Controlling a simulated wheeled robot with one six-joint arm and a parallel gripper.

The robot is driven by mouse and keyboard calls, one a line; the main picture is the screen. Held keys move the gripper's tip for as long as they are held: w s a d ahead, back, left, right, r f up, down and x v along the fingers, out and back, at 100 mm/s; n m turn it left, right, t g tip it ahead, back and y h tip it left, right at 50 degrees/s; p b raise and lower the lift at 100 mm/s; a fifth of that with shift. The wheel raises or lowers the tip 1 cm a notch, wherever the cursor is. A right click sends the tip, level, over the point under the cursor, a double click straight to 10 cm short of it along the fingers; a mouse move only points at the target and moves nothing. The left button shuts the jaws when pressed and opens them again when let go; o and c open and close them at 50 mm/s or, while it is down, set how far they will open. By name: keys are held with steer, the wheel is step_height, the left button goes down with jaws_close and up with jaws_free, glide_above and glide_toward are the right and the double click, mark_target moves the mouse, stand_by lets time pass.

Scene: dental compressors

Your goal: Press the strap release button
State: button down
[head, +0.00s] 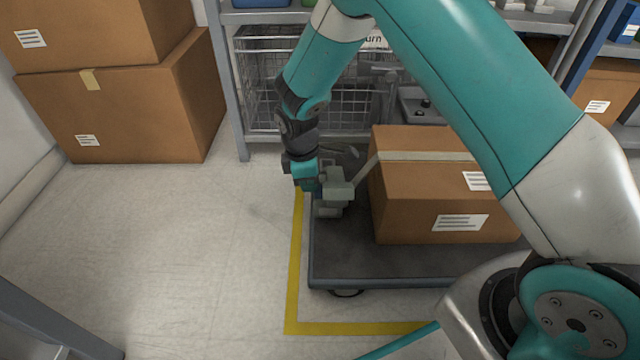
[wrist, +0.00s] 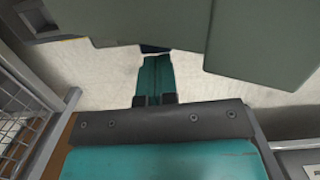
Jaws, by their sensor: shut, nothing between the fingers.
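A cardboard box (head: 430,205) sits on a dark flat cart (head: 350,260). A pale strap (head: 430,156) runs across its top and down its left side towards a grey-green buckle block (head: 338,190) at the cart's left side. My gripper (head: 312,187) points down, right beside the block's left side. In the wrist view my gripper's teal fingers (wrist: 154,52) are together and empty, their dark tips at the lower edge of the grey-green block (wrist: 150,20). I cannot tell whether they touch it. No release button can be made out.
A wire basket (head: 265,80) and grey shelving (head: 240,130) stand behind the cart. Large cardboard boxes (head: 130,115) are stacked at the left. Yellow floor tape (head: 293,290) borders the cart. The floor (head: 180,260) to the left is clear.

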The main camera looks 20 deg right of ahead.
step_height(320, 180, up, 18)
steer(key=a+p, duration=0.2)
steer(key=p, duration=0.7)
steer(key=shift+w+a+p, duration=0.35)
steer(key=shift+w+p, duration=0.05)
steer(key=shift+w, duration=0.05)
steer(key=shift+f, duration=0.15)
